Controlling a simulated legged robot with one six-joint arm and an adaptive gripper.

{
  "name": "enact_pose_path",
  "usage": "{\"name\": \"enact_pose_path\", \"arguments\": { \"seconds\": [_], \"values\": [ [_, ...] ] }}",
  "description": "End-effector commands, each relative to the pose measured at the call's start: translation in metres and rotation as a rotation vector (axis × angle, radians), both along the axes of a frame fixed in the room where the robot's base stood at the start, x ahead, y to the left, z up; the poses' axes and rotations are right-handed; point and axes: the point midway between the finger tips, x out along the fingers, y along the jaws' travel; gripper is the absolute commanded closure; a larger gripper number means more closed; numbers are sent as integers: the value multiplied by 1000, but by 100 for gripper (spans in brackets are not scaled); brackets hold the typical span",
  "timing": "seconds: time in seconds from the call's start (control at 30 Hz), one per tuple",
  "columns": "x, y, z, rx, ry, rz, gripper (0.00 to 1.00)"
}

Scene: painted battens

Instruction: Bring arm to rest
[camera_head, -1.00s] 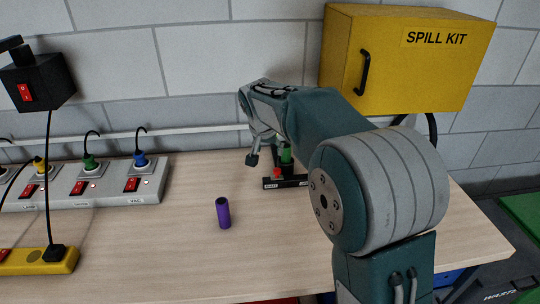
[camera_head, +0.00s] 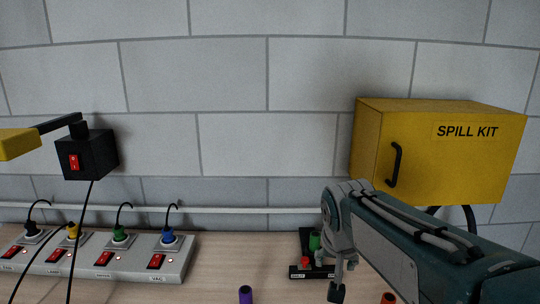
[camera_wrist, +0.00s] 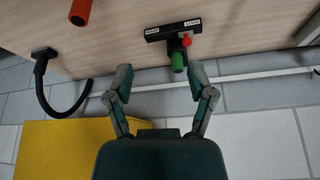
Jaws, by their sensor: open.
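My gripper (camera_wrist: 160,80) is open and empty, its two fingers spread apart in the wrist view. In the head view my arm comes in from the lower right, with my gripper (camera_head: 338,272) at the black stand's right side. The black stand (camera_head: 296,262) is on the bench and has a green cylinder (camera_head: 315,242) and a red part (camera_head: 306,261). In the wrist view, the stand (camera_wrist: 160,32) and green cylinder (camera_wrist: 178,62) appear beyond the fingertips, with no grip on them.
A purple cylinder (camera_head: 246,294) and a red cylinder (camera_head: 388,298) are at the bottom edge. A power strip (camera_head: 170,266) with several plugs lies left. A yellow spill kit box (camera_head: 450,160) hangs on the wall, right. A black switch box (camera_head: 90,155) is at left.

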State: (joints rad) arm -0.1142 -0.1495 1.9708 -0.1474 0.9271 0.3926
Motion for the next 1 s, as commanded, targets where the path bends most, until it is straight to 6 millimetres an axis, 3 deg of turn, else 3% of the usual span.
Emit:
{"name": "enact_pose_path", "arguments": {
  "seconds": [0.03, 0.27, 0.6, 0.77, 1.0],
  "values": [
    [-17, -4, 2, 2, -8, 12, 30],
    [-81, -16, -1, -3, -29, 83, 30],
    [-164, -24, -29, -16, -67, 181, 30],
    [-181, -25, -39, -21, -76, 206, 30],
    [-184, -25, -41, -21, -75, 211, 30]
  ]
}}
